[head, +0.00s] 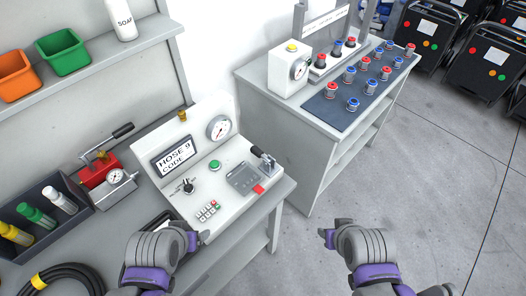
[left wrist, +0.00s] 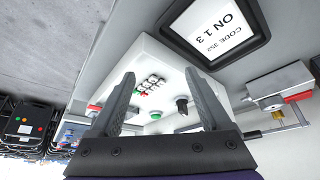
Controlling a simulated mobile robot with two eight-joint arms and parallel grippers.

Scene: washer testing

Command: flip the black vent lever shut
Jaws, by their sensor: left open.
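The black vent lever (head: 259,153) sits on a metal fitting at the right end of the white console (head: 215,135). Its black handle tilts up and to the left in the head view. A small red patch lies just below it. My left gripper (head: 197,237) is near the console's front edge, below and left of the lever, apart from it. In the left wrist view my left gripper (left wrist: 162,98) has its fingers spread and empty, facing the console. I cannot make out the lever there. My right gripper (head: 332,231) is over the floor, empty, its fingertips apart.
The console carries a gauge (head: 219,127), a display, a green button (head: 214,165), a black knob (head: 188,186) and a keypad. A red pump with a black handle (head: 122,130) stands left. Another bench (head: 245,78) stands behind. Open floor lies right.

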